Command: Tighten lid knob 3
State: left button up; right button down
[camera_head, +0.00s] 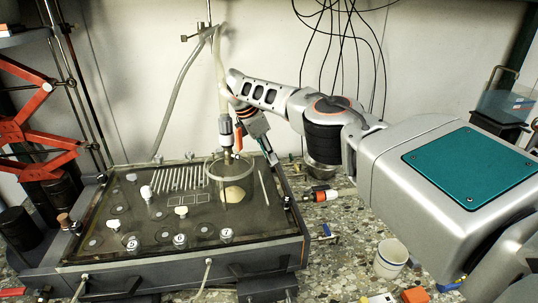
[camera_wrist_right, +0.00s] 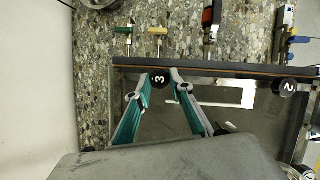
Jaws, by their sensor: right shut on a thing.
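Lid knob 3 is a black round knob (camera_wrist_right: 157,82) with a white "3" in the right wrist view, at the edge of the tank lid. My right gripper (camera_wrist_right: 160,76) has its two teal and grey fingers closed in on the knob from both sides. In the head view my right gripper (camera_head: 273,159) reaches down to the far right corner of the dark tank lid (camera_head: 105,190). There I cannot make out knob 3. Another black knob marked "2" (camera_wrist_right: 284,87) stands along the same lid edge in the right wrist view. My left gripper is not in view.
A clear round cylinder (camera_head: 230,183) stands on the lid beside my right gripper, under a hanging hose and valve (camera_head: 226,130). Several numbered knobs line the front of the lid. Orange-handled fittings (camera_head: 322,195) and a white cup (camera_head: 391,258) are on the speckled counter.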

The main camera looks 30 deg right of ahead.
jog(key=shift+f, duration=0.1)
jog(key=c, duration=1.8)
grip_release()
jog(key=shift+v, duration=3.85)
jog(key=shift+s+f, duration=0.1)
